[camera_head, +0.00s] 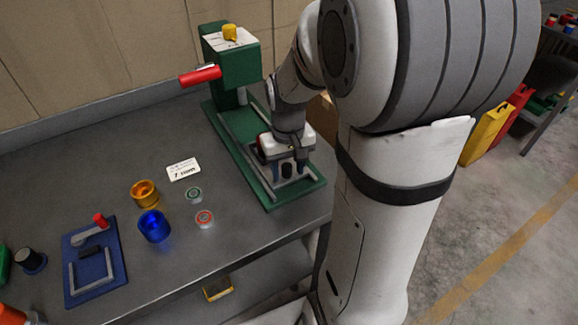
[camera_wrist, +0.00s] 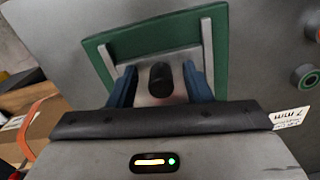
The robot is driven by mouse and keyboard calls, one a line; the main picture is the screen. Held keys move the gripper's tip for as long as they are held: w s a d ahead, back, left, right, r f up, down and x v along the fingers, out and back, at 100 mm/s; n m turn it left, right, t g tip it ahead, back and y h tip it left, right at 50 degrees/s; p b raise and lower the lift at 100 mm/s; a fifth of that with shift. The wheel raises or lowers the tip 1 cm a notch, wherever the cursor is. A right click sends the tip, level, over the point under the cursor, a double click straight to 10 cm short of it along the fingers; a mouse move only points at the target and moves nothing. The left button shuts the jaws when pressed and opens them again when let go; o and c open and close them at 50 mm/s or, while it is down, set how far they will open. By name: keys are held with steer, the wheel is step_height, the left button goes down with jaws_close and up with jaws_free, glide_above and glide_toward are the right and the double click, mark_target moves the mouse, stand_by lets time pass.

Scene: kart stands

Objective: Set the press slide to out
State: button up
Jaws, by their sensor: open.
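The green press (camera_head: 240,130) stands at the back of the bench, with a red lever (camera_head: 200,76) and a yellow knob on its head. Its base runs toward the front with pale rails. The press slide shows as a pale plate with a black knob (camera_wrist: 161,78), near the front end of the base; the knob also shows in the head view (camera_head: 286,171). My gripper (camera_head: 287,161) is over the slide. In the wrist view its blue fingers are open, one on each side of the knob, with gaps visible. Part of the slide is hidden under my gripper.
A white label card (camera_head: 183,169), an orange cup (camera_head: 145,193), a blue cup (camera_head: 154,227) and two small rings (camera_head: 204,219) lie left of the press. A blue fixture (camera_head: 94,260) with a red-tipped lever is further left. Yellow and red containers (camera_head: 486,134) stand on the floor at right.

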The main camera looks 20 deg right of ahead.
steer(key=shift+r, duration=0.1)
step_height(320, 180, up, 8)
steer(key=shift+f, duration=0.15)
stand_by(0.5)
steer(key=s+a+t, duration=0.2)
steer(key=s+a, duration=0.3)
steer(key=s, duration=0.5)
steer(key=shift+a, duration=0.2)
steer(key=shift+s+a+t, duration=0.1)
steer(key=shift+s+t, duration=0.2)
steer(key=shift+c, duration=1)
